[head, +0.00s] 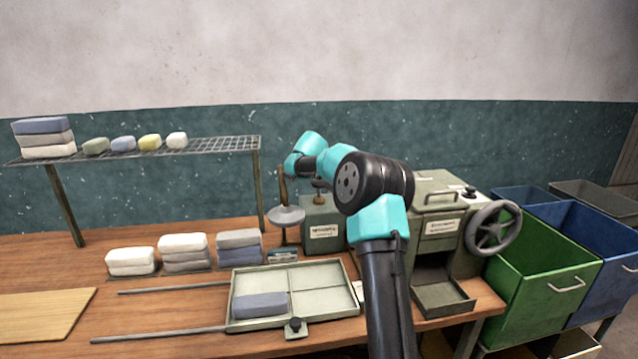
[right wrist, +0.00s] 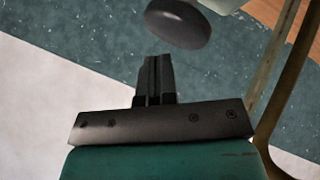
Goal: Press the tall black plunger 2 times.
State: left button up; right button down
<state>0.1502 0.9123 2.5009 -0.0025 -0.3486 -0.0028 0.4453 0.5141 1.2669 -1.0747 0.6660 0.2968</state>
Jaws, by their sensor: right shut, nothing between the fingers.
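The plunger's dark, rounded cap (right wrist: 178,24) shows at the top of the right wrist view, just beyond my fingertips, with a gap in the picture between them. In the head view a dark knob (head: 320,185) stands on a short stem on the small green box (head: 323,232); it looks like the same plunger, partly behind my arm. My right gripper (right wrist: 154,62) is shut and empty, its two dark fingers together. In the head view my right arm reaches over the table and hides its fingertips. My left gripper is not in view.
A grey disc (head: 286,216) with a brown upright stands left of the box. A green machine (head: 437,225) with a handwheel (head: 493,228) is at right. A partitioned tray (head: 320,275), stacked blocks (head: 183,252) and a wire shelf (head: 210,145) lie left. Bins (head: 545,280) stand far right.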

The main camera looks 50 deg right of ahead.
jog(key=shift+r, duration=0.2)
jog(key=shift+r, duration=2.35)
